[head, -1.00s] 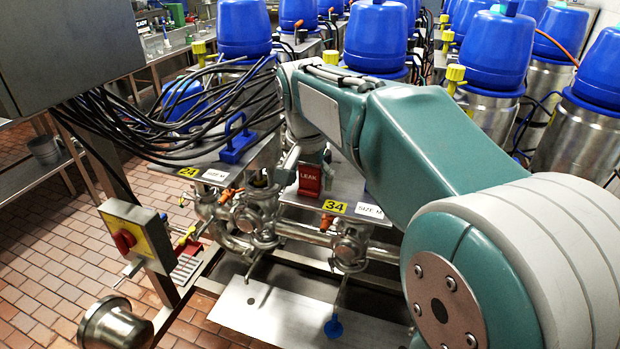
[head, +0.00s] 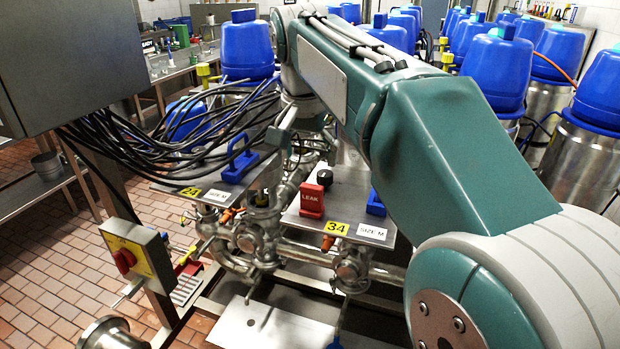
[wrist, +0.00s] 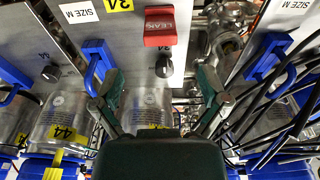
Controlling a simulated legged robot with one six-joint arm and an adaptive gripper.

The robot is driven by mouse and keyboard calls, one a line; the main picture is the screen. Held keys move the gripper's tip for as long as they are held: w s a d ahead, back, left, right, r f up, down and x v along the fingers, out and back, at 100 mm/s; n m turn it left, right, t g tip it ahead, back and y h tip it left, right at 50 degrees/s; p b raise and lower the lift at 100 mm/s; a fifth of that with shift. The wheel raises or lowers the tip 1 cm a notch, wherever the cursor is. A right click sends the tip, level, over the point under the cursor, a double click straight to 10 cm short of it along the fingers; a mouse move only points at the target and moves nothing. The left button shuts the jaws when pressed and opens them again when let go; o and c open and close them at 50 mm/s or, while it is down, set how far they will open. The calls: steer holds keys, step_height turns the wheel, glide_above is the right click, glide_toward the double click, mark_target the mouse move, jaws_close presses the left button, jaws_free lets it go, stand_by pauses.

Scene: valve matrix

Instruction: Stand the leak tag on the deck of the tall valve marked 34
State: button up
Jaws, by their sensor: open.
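The red leak tag (head: 312,199) stands upright on the metal deck (head: 352,212) behind the yellow 34 label (head: 337,228). It looks apart from my gripper. In the wrist view the leak tag (wrist: 160,27) shows upside down near the top centre, beyond my fingertips. My gripper (wrist: 158,84) is open, with its two green fingers spread wide and nothing between them. In the head view my arm hides the gripper and most of the valve body behind the deck.
A black knob (head: 325,177) and a blue handle (head: 376,203) are on the same deck. The neighbouring deck, at left, has another blue handle (head: 239,160) and hanging black cables (head: 150,140). Pipes (head: 300,250) run below. Blue-capped valves (head: 499,65) crowd behind.

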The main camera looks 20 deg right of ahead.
steer(key=s+f+n+t+y, duration=0.1)
steer(key=s+f+n+t, duration=0.3)
steer(key=s+f, duration=1.1)
steer(key=s+n, duration=0.3)
steer(key=s, duration=0.2)
steer(key=shift+d+f, duration=0.35)
steer(key=shift+f, duration=0.05)
steer(key=shift+c, duration=0.3)
